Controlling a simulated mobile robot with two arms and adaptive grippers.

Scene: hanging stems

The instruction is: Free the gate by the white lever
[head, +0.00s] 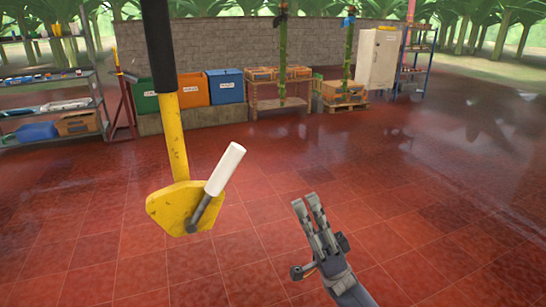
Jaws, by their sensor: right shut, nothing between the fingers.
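The white lever (225,169) is a white cylinder on a short dark arm. The arm joins a dark pivot on a yellow plate (166,209). The lever tilts up and to the right. The plate hangs at the lower end of a yellow post (172,135) with a black upper part. My right gripper (307,202) is to the right of the lever and apart from it, with its fingers pointing up. It is shut and empty. My left gripper is not in view. I cannot tell any separate gate in this view.
Red tiled floor (420,190) is open around the post. At the back by a stone wall stand green, orange and blue bins (226,87), a wooden table (279,103), hanging green stems (283,60) and a white fridge (378,60). Shelves (50,90) stand at the left.

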